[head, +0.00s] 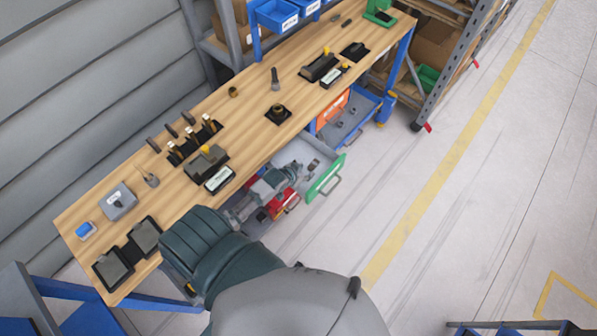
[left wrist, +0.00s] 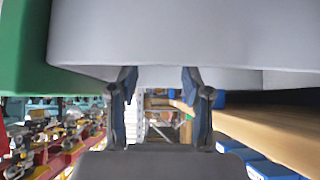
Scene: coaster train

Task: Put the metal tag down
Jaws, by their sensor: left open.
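My left gripper (head: 298,169) is at the open drawer with the green front (head: 325,178), below the front edge of the workbench. In the left wrist view its two fingers (left wrist: 160,105) are spread, with nothing seen held between them. A broad grey surface (left wrist: 150,35), apparently part of the drawer, lies close to the fingertips, with the green front (left wrist: 22,45) at the left. A small dark item (head: 314,165) shows by the gripper in the head view. I cannot tell whether it is the metal tag. My right gripper is not in view.
The wooden workbench (head: 250,115) carries black trays, tools and a grey box (head: 118,201). A blue drawer (head: 350,118) stands open farther along. Red items (head: 281,204) lie near my left forearm.

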